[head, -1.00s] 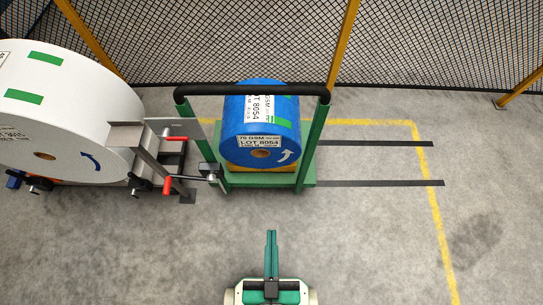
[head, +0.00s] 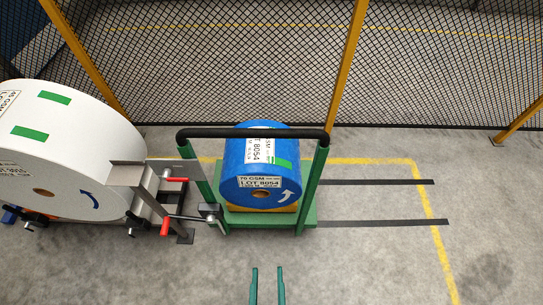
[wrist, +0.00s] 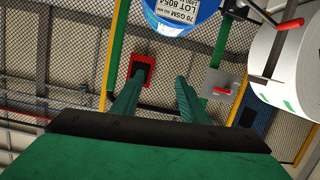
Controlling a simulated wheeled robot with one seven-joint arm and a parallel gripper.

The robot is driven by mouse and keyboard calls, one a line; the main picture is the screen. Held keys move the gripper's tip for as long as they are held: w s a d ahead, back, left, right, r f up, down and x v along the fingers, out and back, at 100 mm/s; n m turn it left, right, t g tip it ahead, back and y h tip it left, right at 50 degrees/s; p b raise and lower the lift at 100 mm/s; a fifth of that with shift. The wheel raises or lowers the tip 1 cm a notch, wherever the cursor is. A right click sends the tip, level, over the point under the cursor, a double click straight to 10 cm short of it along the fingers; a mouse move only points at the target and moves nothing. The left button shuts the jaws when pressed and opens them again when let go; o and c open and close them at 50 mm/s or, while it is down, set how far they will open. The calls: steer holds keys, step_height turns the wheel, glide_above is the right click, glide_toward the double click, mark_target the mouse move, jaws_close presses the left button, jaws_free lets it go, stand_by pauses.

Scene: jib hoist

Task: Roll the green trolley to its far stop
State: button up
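The green trolley (head: 309,192) stands at the left part of its dark floor rails in the head view. Its black handle bar (head: 252,133) runs across the top between two green posts. It carries a blue roll (head: 235,166) marked LOT 8054; the roll also shows at the top of the wrist view (wrist: 180,14). My gripper (head: 267,270) is in front of the trolley, low in the head view, its two green fingers apart and nothing between them. The fingers also show apart in the wrist view (wrist: 155,92). I see no contact with the trolley.
A large white roll (head: 60,150) on a metal stand with red-handled levers (head: 166,226) stands close at the trolley's left. The rails (head: 385,222) run clear to the right, ending near a yellow floor line (head: 432,225). A mesh fence (head: 240,70) with yellow posts stands behind.

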steer(key=w+a+n, duration=0.4)
steer(key=w+n, duration=0.1)
steer(key=w, duration=0.5)
steer(key=n+h, duration=0.6)
steer(key=n, duration=0.2)
glide_toward(263, 137)
steer(key=x, duration=0.4)
steer(key=shift+w+a, duration=0.15)
steer(key=shift+w, duration=0.1)
steer(key=shift+w+d, duration=0.35)
steer(key=shift+w, duration=0.05)
steer(key=x, duration=1)
steer(key=shift+f, duration=0.2)
steer(key=shift+s, duration=0.1)
